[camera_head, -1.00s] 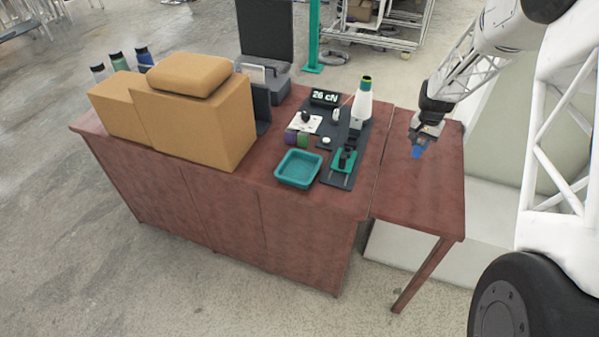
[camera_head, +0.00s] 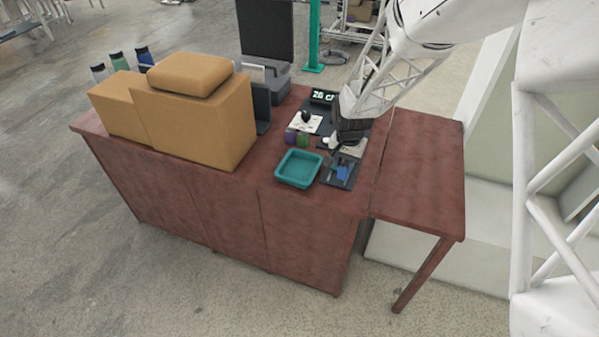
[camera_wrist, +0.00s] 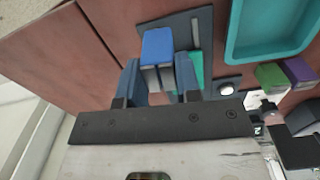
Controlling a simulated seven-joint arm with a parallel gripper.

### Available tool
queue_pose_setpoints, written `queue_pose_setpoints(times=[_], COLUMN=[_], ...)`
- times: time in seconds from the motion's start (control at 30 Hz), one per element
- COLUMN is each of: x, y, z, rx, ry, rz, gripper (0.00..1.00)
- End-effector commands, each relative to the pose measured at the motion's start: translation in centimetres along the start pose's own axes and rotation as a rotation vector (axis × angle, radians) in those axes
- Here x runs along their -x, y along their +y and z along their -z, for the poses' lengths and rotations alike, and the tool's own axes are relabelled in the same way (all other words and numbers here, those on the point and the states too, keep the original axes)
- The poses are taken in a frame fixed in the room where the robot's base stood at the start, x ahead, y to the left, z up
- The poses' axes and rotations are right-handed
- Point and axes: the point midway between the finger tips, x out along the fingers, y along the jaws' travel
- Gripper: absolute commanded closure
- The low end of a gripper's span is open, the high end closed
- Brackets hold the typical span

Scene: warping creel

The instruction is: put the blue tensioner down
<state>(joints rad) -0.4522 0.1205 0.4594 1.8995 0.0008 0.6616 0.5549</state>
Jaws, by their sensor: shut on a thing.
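The blue tensioner (camera_wrist: 157,47) is between the two fingers of my gripper (camera_wrist: 159,78) in the wrist view, its blue end facing away from the wrist. In the head view the blue tensioner (camera_head: 342,172) shows as a small blue patch over the front of the dark plate (camera_head: 334,180). My gripper (camera_head: 340,162) is shut on it. A green part (camera_wrist: 197,68) shows on the plate behind the right finger in the wrist view; my gripper mostly hides it in the head view. I cannot tell whether the blue tensioner touches anything below.
A teal tray (camera_head: 298,168) lies just left of the plate. Purple and green blocks (camera_wrist: 284,73) and a white button (camera_wrist: 229,86) are close by. A display (camera_head: 324,97) stands behind. Large tan boxes (camera_head: 200,110) fill the left. The right side table (camera_head: 420,180) is clear.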

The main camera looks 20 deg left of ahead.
Motion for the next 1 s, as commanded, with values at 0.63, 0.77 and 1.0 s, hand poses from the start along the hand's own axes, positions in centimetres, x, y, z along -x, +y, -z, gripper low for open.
queue_pose_setpoints(times=[0.63,0.77,1.0], x=[0.2,0.2,0.2], y=[-4.5,-4.6,-4.6], z=[-11.9,-12.2,-12.2], rx=[0.061,0.061,0.061], ry=[0.000,0.000,0.000], rz=[0.000,0.000,0.000], gripper=[0.98,0.98,0.98])
